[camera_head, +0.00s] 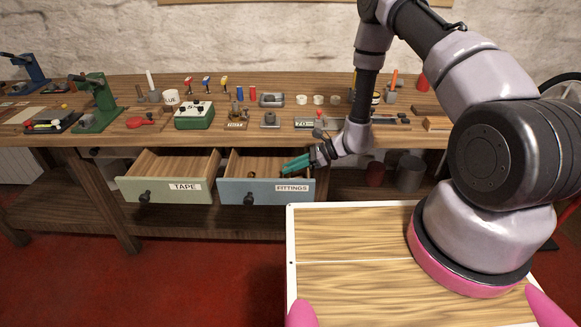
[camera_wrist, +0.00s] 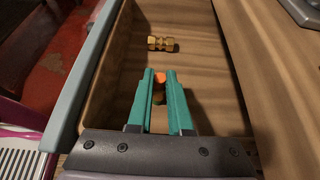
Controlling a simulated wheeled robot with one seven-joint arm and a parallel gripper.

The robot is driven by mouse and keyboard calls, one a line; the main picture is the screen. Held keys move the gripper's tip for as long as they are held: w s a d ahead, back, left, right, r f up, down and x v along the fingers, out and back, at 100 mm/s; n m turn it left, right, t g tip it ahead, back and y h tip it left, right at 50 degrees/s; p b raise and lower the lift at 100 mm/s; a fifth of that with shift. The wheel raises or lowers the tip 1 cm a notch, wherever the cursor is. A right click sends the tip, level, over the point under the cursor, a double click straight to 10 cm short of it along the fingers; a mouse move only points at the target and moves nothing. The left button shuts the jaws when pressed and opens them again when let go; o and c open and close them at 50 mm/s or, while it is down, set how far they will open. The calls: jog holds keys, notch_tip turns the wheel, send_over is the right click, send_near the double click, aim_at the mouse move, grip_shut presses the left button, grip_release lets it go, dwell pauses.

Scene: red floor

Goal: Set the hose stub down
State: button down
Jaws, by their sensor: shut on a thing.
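My gripper (camera_head: 297,163) reaches into the right part of the open blue drawer labelled FITTINGS (camera_head: 237,191). Its teal fingers (camera_wrist: 159,85) are shut on a small piece with an orange end, the hose stub (camera_wrist: 159,77); its darker lower part is mostly hidden between the fingers. In the head view the stub cannot be made out. A brass fitting (camera_wrist: 162,44) lies on the drawer's wooden bottom just beyond the fingertips, apart from them. I cannot tell whether the stub touches the drawer bottom.
An open green drawer labelled TAPE (camera_head: 165,197) is left of the blue one. The workbench (camera_head: 330,88) above carries many small tools and parts. The blue drawer's front wall (camera_wrist: 83,75) and sides stand close around my gripper. Bare bottom shows around the fitting.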

jog(key=shift+f, duration=0.1)
jog(key=c, duration=0.8)
grip_release()
jog(key=shift+c, duration=0.2)
jog(key=shift+d+r, duration=0.1)
jog(key=shift+r, duration=0.1)
jog(key=v, duration=1.2)
jog(key=s+d+r+n+h, duration=0.15)
jog(key=r+n, duration=0.25)
jog(key=r, duration=0.9)
jog(key=s+d+r+n+h, duration=0.15)
jog(key=r+n, duration=0.25)
jog(key=r, duration=0.9)
jog(key=s+d+r+n+t+h, duration=0.3)
jog(key=s+d+r, duration=0.1)
jog(key=s+r, duration=0.4)
jog(key=s+d+r+n+t+h, duration=0.3)
jog(key=s+r, duration=0.5)
jog(key=r, duration=0.3)
jog(key=shift+d+t+h, duration=0.4)
jog(key=shift+d+h, duration=0.2)
jog(key=shift+d, duration=0.6)
